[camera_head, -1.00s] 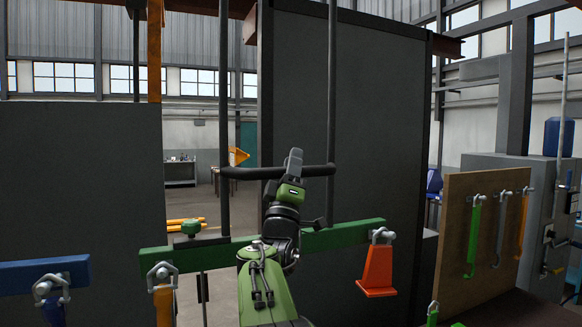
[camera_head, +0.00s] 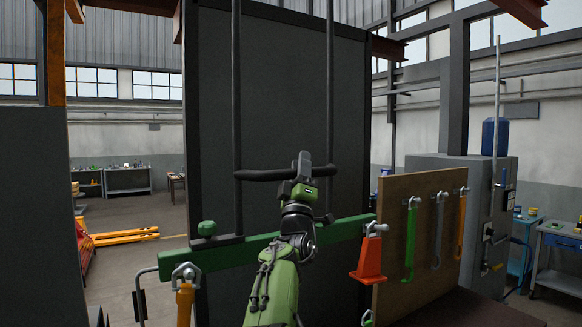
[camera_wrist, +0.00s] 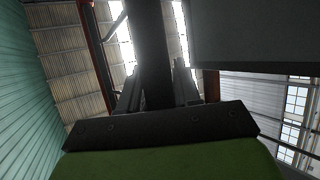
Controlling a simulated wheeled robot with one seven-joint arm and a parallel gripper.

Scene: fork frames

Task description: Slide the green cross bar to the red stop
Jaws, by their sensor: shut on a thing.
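The green cross bar (camera_head: 222,256) hangs level at the foot of two black upright rods. A black handle (camera_head: 262,175) joins the rods higher up. My gripper (camera_head: 303,168) is shut on the middle of this handle, and my arm hides the middle of the green bar. In the wrist view my fingers (camera_wrist: 158,92) stand on both sides of a dark bar. I cannot make out the red stop.
A dark upright panel (camera_head: 285,90) stands behind the bar. A wooden board (camera_head: 424,225) with hanging green, grey and orange hooks is close to the right of the cone. A grey cabinet (camera_head: 460,178) stands beyond it.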

